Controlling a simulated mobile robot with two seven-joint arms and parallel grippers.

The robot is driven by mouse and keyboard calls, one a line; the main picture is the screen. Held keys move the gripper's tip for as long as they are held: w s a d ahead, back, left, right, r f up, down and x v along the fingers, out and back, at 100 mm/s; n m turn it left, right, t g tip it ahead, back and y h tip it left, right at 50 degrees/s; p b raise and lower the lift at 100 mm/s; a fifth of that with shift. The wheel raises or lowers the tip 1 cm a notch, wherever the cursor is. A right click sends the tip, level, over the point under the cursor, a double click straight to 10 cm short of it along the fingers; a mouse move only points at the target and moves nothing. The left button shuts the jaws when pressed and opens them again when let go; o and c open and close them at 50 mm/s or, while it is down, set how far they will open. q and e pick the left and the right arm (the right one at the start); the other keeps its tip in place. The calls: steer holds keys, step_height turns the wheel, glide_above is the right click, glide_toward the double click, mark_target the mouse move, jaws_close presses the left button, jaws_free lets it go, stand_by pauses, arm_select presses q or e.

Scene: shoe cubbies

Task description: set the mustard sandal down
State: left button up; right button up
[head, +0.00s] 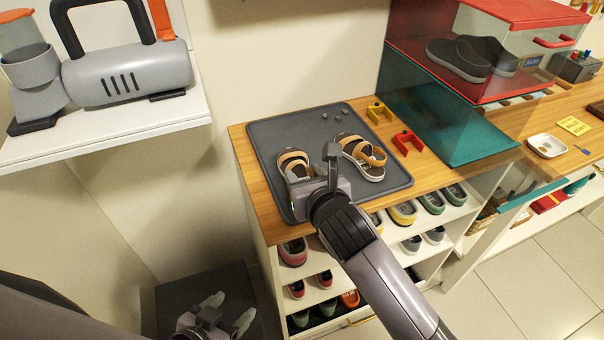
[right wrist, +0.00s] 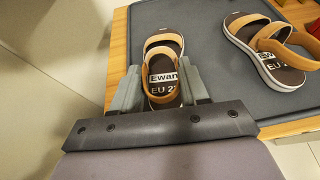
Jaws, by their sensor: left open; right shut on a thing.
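One mustard sandal (head: 293,161), with tan-yellow straps and a dark footbed, is at the left part of the grey mat (head: 280,124) on the wooden cabinet top. My right gripper (head: 313,171) is shut on its near end. In the right wrist view this sandal (right wrist: 163,41) lies between the two fingers, with lettering on its insole. Whether its sole touches the mat I cannot tell. A matching sandal (head: 364,160) rests on the mat to its right, apart from it. My left gripper (head: 228,312) is open and empty, low at the bottom left.
A yellow bracket (head: 379,113) and a red bracket (head: 407,142) stand right of the mat. Small dark bits lie at its back. A teal and red display case (head: 440,110) bounds the right. Shoes fill the cubbies below. The mat's front right is clear.

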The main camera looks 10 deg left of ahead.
step_height(320, 180, up, 19)
steer(key=p, duration=0.1)
steer(key=d+f+m+t+h, duration=0.1)
steer(key=d+f+m+h, duration=0.1)
steer(key=d+f, duration=0.5)
steer(key=d+f+m+t+h, duration=0.1)
steer(key=d+f+m+h, duration=0.15)
steer(key=d, duration=0.85)
steer(key=s+d+f+m+h, duration=0.1)
steer(key=s+d+f, duration=0.1)
steer(key=s+d, duration=0.2)
steer(key=s+d+f+h, duration=0.1)
steer(key=s+d, duration=0.3)
steer(key=d, duration=0.5)
steer(key=shift+s+f+m, duration=0.35)
steer(key=shift+s+f, duration=0.05)
steer(key=shift+f, duration=0.45)
steer(key=shift+h, duration=0.25)
steer(key=shift+w, duration=0.1)
